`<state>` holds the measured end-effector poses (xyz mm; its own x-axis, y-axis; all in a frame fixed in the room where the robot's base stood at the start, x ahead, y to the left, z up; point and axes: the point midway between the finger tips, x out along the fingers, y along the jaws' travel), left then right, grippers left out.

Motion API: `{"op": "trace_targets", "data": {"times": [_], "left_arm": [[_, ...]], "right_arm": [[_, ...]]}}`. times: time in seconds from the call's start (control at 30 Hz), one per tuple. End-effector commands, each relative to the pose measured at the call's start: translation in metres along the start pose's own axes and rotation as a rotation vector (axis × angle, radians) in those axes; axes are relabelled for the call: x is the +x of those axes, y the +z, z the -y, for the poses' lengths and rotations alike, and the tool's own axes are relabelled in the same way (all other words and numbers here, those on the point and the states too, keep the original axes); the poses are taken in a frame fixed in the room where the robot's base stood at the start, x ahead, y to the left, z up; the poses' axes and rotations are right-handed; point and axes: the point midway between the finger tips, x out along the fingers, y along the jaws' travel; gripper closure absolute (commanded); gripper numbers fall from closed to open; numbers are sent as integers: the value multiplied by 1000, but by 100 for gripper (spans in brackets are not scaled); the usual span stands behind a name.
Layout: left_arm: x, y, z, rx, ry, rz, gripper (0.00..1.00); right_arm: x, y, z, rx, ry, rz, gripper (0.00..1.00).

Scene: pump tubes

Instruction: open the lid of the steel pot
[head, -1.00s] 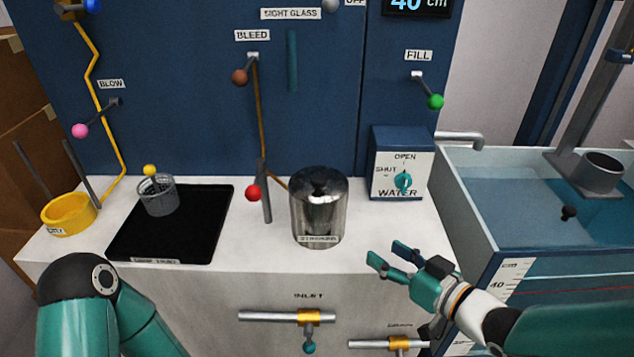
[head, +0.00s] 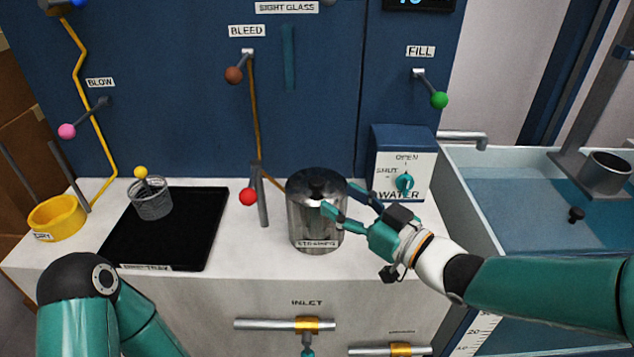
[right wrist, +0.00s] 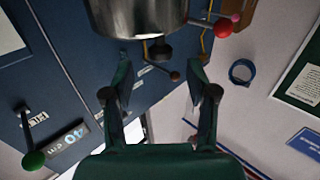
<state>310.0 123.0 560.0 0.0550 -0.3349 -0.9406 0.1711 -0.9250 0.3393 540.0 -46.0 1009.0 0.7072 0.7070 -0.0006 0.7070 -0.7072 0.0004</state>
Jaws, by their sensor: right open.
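The steel pot (head: 312,232) stands upright on the white counter, a label on its front. Its lid is on, with a dark knob (head: 316,188) on top. My right gripper (head: 343,198) is open and empty at the pot's upper right, its near finger overlapping the pot in the head view. In the right wrist view, which looks upside down, the pot (right wrist: 135,14) is at the top edge. Its knob (right wrist: 158,49) shows just beyond and between the open fingers (right wrist: 160,75). I cannot tell whether a finger touches the pot. My left gripper is out of view.
A lever with a red ball (head: 248,196) stands close left of the pot. The water box (head: 403,165) is behind right. A black tray (head: 170,250) with a mesh basket (head: 151,203) and a yellow bowl (head: 57,218) are left. A water tank (head: 455,180) is right.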

Motion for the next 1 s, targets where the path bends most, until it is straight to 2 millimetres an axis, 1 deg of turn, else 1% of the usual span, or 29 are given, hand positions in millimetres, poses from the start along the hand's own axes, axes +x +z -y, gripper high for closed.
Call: {"op": "trace_targets", "data": {"times": [0.03,0.1,0.2,0.33,0.5,0.77,0.8,0.87,1.0], "left_arm": [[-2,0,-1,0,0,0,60],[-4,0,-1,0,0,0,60],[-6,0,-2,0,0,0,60],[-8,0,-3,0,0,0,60],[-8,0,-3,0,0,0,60],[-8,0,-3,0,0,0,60],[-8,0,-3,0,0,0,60],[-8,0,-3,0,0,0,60],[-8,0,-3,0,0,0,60]], "right_arm": [[12,0,1,1,-4,1,42],[26,-1,1,2,-4,0,42],[44,-1,2,1,-3,1,42],[60,0,1,1,-2,0,42],[70,0,1,1,-2,0,42],[71,0,1,1,-1,0,42],[71,0,1,1,-1,0,46],[71,0,1,1,-2,0,56],[71,0,1,1,-2,0,79]]}}
